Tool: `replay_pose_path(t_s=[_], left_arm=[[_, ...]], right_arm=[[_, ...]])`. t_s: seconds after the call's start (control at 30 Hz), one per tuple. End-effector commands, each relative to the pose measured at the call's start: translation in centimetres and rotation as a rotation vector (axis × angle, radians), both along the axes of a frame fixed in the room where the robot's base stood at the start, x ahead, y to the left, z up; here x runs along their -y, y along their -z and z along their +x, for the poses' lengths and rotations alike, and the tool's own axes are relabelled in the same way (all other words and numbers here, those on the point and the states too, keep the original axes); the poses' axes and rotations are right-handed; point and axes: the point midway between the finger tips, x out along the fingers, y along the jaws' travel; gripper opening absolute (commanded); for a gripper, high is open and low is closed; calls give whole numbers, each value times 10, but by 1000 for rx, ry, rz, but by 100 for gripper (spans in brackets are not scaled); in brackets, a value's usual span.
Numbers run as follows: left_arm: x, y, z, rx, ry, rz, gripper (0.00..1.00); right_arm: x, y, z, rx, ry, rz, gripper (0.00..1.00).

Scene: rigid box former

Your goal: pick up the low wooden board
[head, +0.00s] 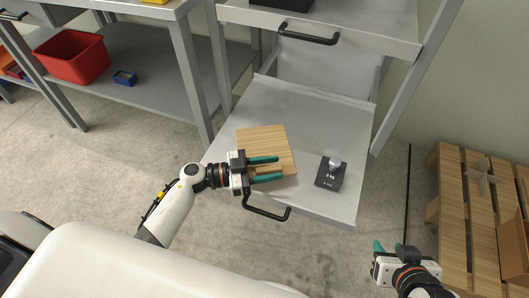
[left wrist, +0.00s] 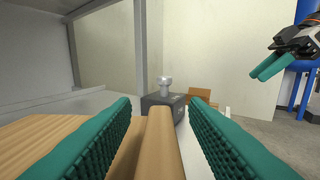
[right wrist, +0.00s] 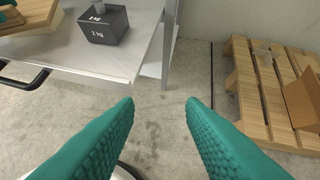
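The low wooden board (head: 262,138) lies flat in an open grey drawer. A raised wooden bar (left wrist: 160,140) runs along its top. In the left wrist view the board (left wrist: 45,140) spreads to the left of the bar. My left gripper (head: 278,168) is over the board with its teal fingers open. The bar lies between the fingers, with a gap visible on each side. My right gripper (head: 390,247) is open and empty, low on the right, away from the drawer. In the right wrist view a corner of the board (right wrist: 38,25) shows at top left.
A dark 2 kg weight (head: 331,173) stands in the drawer (head: 312,207) to the board's right. The drawer's black handle (head: 266,210) is at its front. A wooden pallet (head: 452,190) lies at right. A red bin (head: 72,57) sits on a shelf at left.

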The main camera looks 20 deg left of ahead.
Motion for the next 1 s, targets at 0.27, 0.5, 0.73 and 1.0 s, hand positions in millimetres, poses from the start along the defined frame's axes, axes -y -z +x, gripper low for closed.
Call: replay_pose_path(t_s=[0.27,0.5,0.73,1.0], left_arm=[[0,0,0,0,0,0,0],[0,-1,0,1,0,0,0],[0,-7,0,2,1,0,0],[-1,-34,0,4,2,2,0]], right_arm=[[0,0,0,-1,0,0,36],[0,0,0,-2,0,0,36],[4,4,-10,-61,6,-13,36],[19,16,-56,-317,26,-68,36]])
